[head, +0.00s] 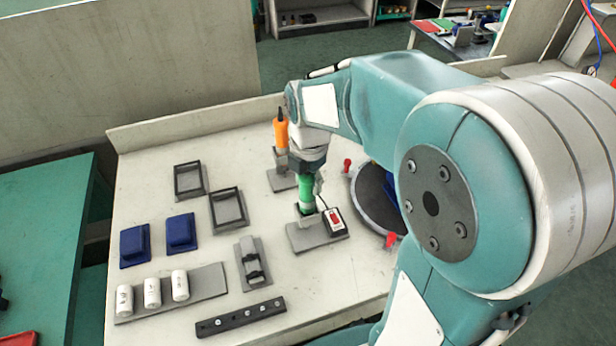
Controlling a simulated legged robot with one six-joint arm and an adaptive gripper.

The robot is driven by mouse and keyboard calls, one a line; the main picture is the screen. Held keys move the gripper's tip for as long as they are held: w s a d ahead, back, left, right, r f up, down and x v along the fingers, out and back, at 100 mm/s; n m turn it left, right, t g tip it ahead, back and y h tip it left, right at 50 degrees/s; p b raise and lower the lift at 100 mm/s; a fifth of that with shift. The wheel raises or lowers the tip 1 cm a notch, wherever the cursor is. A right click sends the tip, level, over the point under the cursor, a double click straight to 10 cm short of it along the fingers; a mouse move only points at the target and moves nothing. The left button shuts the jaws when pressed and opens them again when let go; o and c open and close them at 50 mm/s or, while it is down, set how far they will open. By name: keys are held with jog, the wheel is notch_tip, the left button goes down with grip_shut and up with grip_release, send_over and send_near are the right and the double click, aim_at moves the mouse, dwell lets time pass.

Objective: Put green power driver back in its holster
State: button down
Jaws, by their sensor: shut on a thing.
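The green power driver (306,196) stands about upright below my wrist, near the middle of the table. My gripper (312,178) is shut on it; the fingers are mostly hidden by the wrist and the driver. The driver's lower end is directly above or inside a small grey holster on a flat grey base (304,239); I cannot tell how deep it sits. A small white and red box (333,220) is beside the driver's lower end, over the same base. An orange driver (281,131) stands upright in a similar grey holder (282,178) behind.
A round dark plate with red knobs (370,195) is close on the right, partly behind my arm. Black frames (189,180), blue blocks (180,232), white cylinders (152,292), a grey bracket (252,264) and a dark bar (240,317) occupy the left and front.

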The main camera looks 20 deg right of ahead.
jog(key=shift+f, duration=0.85)
jog(key=shift+c, duration=0.9)
grip_release()
jog(key=shift+r, duration=3)
notch_tip(320, 180, up, 12)
